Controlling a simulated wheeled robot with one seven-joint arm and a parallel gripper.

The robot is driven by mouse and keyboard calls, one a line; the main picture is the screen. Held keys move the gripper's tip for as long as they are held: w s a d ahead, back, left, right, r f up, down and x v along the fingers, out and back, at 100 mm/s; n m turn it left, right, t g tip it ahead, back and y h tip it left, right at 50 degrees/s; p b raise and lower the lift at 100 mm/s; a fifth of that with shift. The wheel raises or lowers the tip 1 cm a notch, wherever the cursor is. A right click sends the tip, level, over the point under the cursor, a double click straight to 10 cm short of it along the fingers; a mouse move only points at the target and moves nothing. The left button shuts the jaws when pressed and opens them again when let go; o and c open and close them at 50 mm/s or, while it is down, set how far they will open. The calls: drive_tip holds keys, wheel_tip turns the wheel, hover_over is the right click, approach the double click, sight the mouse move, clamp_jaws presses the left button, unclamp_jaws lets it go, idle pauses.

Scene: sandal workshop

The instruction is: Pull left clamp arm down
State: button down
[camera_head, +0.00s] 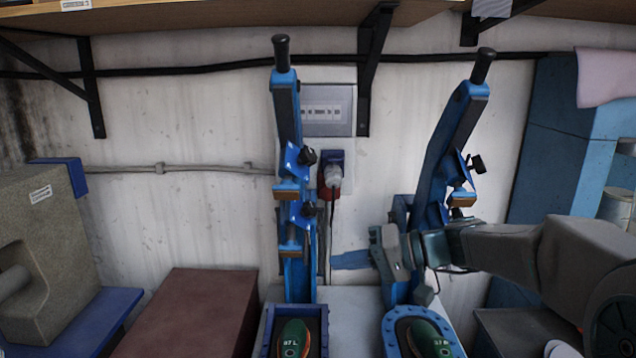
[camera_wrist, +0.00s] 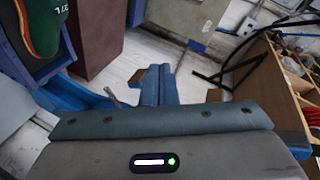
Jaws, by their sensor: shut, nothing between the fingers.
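The left clamp arm (camera_head: 287,120) is blue with a black handle (camera_head: 281,52) and stands raised, nearly upright, against the wall. Its press below has a blue tray (camera_head: 322,325) with a green form (camera_head: 294,335) in it. My gripper (camera_head: 382,252) is shut and empty. It is to the right of the left press column and well below the handle, apart from it. It overlaps the lower part of the right press in the picture. In the wrist view, a green form (camera_wrist: 41,25) shows at the top left; the left handle cannot be made out there.
The right clamp arm (camera_head: 447,130) is also raised, leaning right. A wall socket with a plug (camera_head: 332,176) sits between the presses. A brown box (camera_head: 190,312) and a stone-coloured machine (camera_head: 45,245) are at left. A blue cabinet (camera_head: 560,150) is at right. Shelf brackets (camera_head: 374,70) hang above.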

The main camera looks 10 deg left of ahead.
drive_tip(key=w+d+r+n+t+y, duration=0.1)
drive_tip(key=w+d+r+y, duration=0.1)
drive_tip(key=w+r+y, duration=0.6)
drive_tip(key=h+p, duration=0.2)
drive_tip(key=p, duration=0.2)
approach(289, 177)
drive_tip(key=x, duration=0.5)
drive_tip(key=shift+a+r, duration=0.15)
drive_tip(key=shift+r, duration=0.1)
drive_tip(key=shift+f, duration=0.15)
